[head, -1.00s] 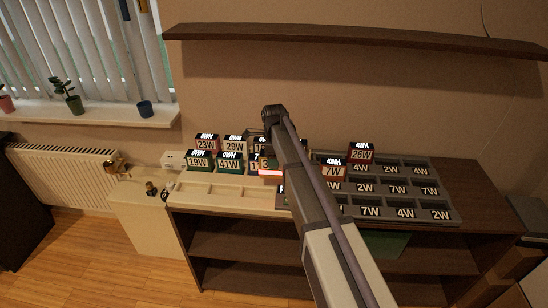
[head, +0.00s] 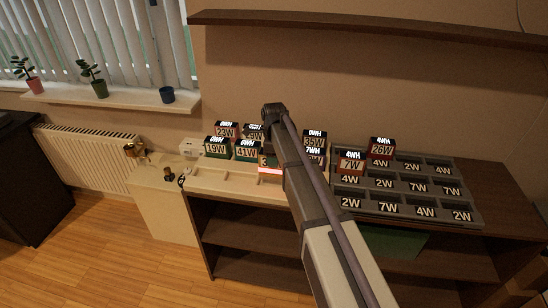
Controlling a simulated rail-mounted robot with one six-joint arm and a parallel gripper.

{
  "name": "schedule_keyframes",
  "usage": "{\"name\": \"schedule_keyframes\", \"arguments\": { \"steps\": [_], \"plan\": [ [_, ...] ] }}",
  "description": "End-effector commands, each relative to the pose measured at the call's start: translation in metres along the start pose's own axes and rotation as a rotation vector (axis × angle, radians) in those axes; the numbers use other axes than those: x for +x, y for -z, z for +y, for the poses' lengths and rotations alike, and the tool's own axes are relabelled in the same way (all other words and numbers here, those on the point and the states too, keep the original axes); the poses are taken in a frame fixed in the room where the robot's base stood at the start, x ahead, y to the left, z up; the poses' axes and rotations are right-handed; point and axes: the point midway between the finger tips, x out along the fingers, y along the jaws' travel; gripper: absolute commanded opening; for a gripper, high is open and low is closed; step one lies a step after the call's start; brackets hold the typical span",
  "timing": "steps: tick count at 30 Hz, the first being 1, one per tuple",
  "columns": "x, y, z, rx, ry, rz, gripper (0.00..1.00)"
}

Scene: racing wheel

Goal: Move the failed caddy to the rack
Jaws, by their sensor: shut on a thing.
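A dark caddy (head: 266,160) with a label starting with 3 and a glowing pink-red strip below it shows just left of my arm, over the tray's right part. The arm hides its right side and the rest of its label. My gripper (head: 268,148) is mostly hidden behind the arm and is shut on this caddy. A grey rack (head: 408,212) with labelled slots (2W, 4W, 7W) lies on the right of the cabinet top. A cream tray (head: 208,181) lies on the left, with empty front compartments.
Caddies marked 23W (head: 226,131), 19W (head: 216,148) and 41W (head: 247,150) stand behind the tray's empty compartments. Red caddies 7W (head: 351,163) and 26W (head: 382,148) sit at the grey rack's left and back. A wall shelf (head: 390,32) runs above.

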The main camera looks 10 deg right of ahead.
Motion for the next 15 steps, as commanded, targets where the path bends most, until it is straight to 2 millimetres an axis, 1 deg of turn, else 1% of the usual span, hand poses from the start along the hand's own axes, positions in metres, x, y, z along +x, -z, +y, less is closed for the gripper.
{"name": "schedule_keyframes", "arguments": {
  "steps": [1,6,12,15],
  "plan": [
    [0.014,0.0,0.0,0.0,0.0,0.0,0.09],
    [0.035,0.0,0.0,0.0,0.0,0.0,0.09],
    [0.057,0.0,0.0,0.0,0.0,0.0,0.09],
    [0.062,0.0,0.0,0.0,0.0,0.0,0.09]
  ]
}}
